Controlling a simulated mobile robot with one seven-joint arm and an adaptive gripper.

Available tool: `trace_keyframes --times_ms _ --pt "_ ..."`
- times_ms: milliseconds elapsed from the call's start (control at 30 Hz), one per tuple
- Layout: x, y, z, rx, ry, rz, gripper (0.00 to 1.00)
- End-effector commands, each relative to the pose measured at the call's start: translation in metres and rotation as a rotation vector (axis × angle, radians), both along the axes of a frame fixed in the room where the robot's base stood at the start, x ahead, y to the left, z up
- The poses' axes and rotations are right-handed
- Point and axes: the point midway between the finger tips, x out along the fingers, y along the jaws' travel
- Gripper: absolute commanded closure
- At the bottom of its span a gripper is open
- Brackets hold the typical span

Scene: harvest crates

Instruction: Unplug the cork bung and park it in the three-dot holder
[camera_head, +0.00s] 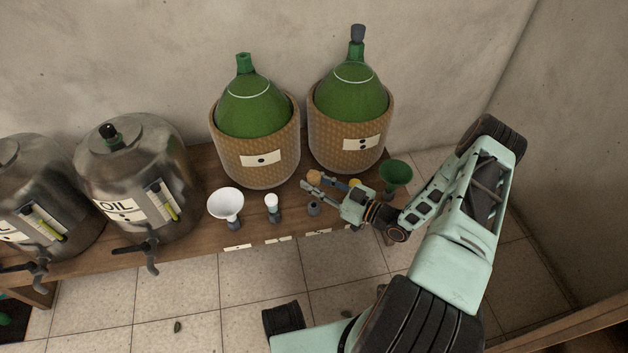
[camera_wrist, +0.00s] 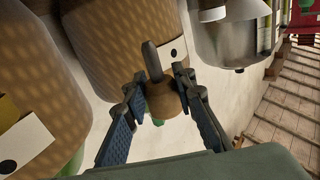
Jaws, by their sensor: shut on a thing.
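The cork bung (camera_head: 314,177) is a rounded brown plug, held low in front of the two demijohns. My gripper (camera_head: 311,184) is shut on it. In the wrist view, the bung (camera_wrist: 161,101) sits between the finger pads with a grey stem pointing up. The left demijohn (camera_head: 252,105) has a bare, open neck; the right demijohn (camera_head: 350,92) has a dark grey stopper (camera_head: 357,33). A grey holder (camera_head: 313,209) near my gripper looks empty. Another holder (camera_head: 273,216) carries a white bung (camera_head: 271,201). Dots on the shelf-edge labels (camera_head: 317,232) are too small to count.
A white funnel (camera_head: 225,205) stands left of the holders and a green funnel (camera_head: 396,174) right of my gripper. A yellow piece (camera_head: 355,183) shows partly behind my gripper. Steel oil tanks with taps (camera_head: 135,180) fill the bench's left side.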

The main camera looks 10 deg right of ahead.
Motion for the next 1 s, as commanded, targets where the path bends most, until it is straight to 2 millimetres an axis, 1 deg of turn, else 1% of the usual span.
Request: trace_keyframes --times_ms 167,500,567,733,833,1000 --pt "0.000 0.000 -0.004 0.001 0.003 0.001 0.96" --pt "0.000 0.000 -0.035 0.001 0.004 0.001 0.96" --pt "0.000 0.000 -0.038 0.001 0.004 0.001 0.96" --pt "0.000 0.000 -0.052 0.001 0.004 0.000 0.96" --pt "0.000 0.000 -0.057 0.001 0.003 0.001 0.96" --pt "0.000 0.000 -0.059 0.001 0.002 0.000 0.96"
